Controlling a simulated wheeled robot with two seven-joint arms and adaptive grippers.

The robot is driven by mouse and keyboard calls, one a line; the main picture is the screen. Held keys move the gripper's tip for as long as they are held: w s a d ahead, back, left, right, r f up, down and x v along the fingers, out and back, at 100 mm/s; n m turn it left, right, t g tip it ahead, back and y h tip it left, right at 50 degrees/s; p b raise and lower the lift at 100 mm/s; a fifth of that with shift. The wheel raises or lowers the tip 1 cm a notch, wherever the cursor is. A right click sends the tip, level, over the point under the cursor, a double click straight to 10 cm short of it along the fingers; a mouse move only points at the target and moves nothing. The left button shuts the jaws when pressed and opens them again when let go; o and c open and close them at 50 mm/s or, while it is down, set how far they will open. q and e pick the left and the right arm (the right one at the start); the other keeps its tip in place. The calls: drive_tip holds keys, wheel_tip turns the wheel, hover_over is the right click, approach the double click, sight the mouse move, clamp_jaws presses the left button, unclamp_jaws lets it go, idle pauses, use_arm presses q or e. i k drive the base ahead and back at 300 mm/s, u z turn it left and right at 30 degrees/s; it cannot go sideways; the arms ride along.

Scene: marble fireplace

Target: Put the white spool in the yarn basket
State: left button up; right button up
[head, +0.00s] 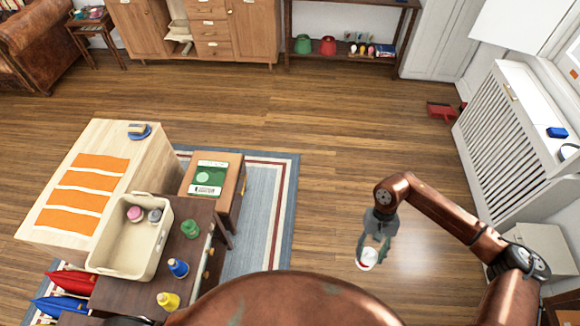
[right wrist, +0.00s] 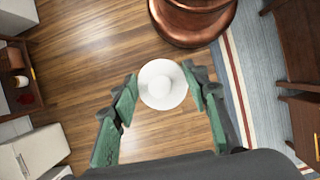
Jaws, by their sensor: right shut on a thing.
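The white spool (head: 366,260) is between the fingers of my right gripper (head: 374,248), which is shut on it and holds it over bare floor at the right. In the right wrist view the white spool (right wrist: 162,85) shows its round end between the green fingertips. The yarn basket (head: 125,249) is a cream open bin on the dark cabinet at the left, far from my right gripper. A pink spool (head: 135,214) and a grey spool (head: 155,215) lie in it. My left gripper is not in view.
Green (head: 190,229), blue (head: 178,267) and yellow (head: 168,301) spools stand on the dark cabinet (head: 203,215) beside the basket. A small wooden table with a green book (head: 208,178) stands behind. A white radiator cover (head: 505,130) is at the right. The middle floor is clear.

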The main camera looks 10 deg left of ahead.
sight(126, 256)
drive_tip(key=i, duration=2.3)
drive_tip(key=u, duration=4.75)
drive_tip(key=i, duration=0.95)
drive_tip(key=u, duration=0.05)
